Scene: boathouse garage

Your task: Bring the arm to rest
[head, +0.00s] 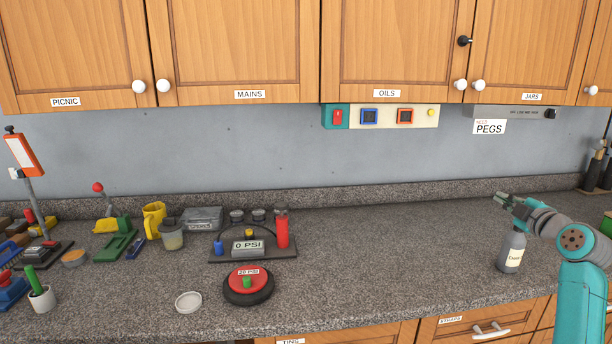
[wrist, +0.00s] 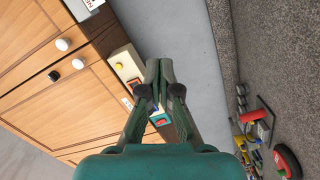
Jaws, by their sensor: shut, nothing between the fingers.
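My teal arm comes in from the right edge in the head view. My gripper (head: 504,199) is above the counter at the right, pointing left. It stands just above and in front of a grey bottle (head: 512,248) with a pale label, and the arm hides the bottle's top. In the wrist view my gripper (wrist: 159,66) has its two fingers together at the tips, with nothing between them. The wall and cabinets show behind the fingers.
A wide stretch of speckled counter (head: 400,250) is clear left of my gripper. A pressure stand (head: 275,254), a red round gauge (head: 248,286) and a white dish (head: 188,301) are further left. Wooden cabinets (head: 400,45) and a switch panel (head: 380,116) are above.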

